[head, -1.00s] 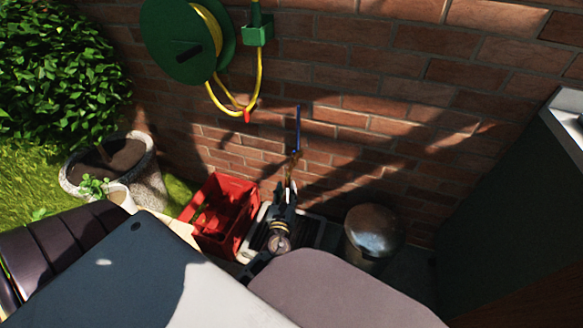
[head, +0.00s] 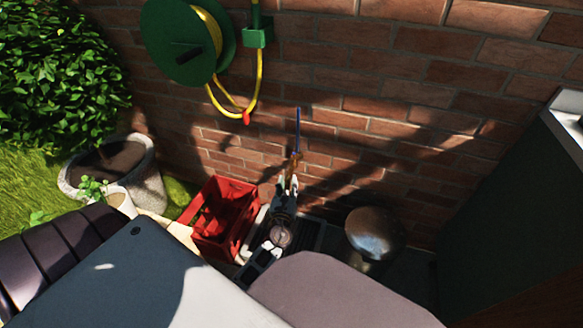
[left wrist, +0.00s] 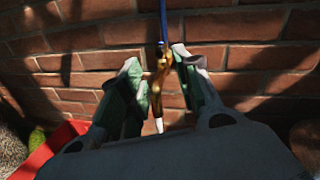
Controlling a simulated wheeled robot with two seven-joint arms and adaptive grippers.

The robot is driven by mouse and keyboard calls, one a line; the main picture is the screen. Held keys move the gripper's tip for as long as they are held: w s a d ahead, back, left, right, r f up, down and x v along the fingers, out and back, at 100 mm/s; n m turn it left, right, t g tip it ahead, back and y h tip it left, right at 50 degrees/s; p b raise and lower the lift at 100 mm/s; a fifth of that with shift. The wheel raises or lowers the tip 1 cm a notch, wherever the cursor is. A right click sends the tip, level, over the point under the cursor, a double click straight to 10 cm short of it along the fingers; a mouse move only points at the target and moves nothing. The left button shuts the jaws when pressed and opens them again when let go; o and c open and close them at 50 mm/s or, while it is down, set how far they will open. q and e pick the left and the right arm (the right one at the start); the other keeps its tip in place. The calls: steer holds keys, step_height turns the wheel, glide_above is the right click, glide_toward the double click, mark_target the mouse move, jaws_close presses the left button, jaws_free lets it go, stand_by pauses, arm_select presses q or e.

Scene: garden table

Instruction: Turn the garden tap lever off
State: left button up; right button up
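The garden tap (head: 295,160) is a small brass fitting on the brick wall, with a thin blue lever (head: 298,128) standing upright above it. My left gripper (head: 289,184) is at the tap, just below the lever. In the left wrist view, my left gripper (left wrist: 157,60) is open, with one finger on each side of the brass tap (left wrist: 159,75). The right finger is close to the tap; I cannot tell whether it touches. The blue lever (left wrist: 163,18) rises above the fingertips, its top cut off by the frame. My right gripper is not in view.
A red crate (head: 221,211) stands left of the gripper, and a rounded metal object (head: 373,236) stands to the right. A green hose reel (head: 188,42) with yellow hose hangs on the wall (head: 400,110) at upper left. A dark cabinet (head: 510,180) stands at the right.

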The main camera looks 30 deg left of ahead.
mark_target(291, 165)
arm_select(q)
steer(key=b+x, duration=0.1)
steer(key=x, duration=0.7)
steer(key=shift+w+a+f, duration=0.1)
steer(key=shift+w+a, duration=0.05)
steer(key=shift+w, duration=0.15)
steer(key=shift+w+a+b, duration=0.25)
steer(key=shift+w+b, duration=0.05)
steer(key=shift+w, duration=0.2)
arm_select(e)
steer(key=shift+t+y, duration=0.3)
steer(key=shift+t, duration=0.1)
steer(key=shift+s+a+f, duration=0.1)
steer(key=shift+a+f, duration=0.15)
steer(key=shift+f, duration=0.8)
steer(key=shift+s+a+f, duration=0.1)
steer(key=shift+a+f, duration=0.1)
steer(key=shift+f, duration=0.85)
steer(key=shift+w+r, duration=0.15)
arm_select(q)
jaws_close()
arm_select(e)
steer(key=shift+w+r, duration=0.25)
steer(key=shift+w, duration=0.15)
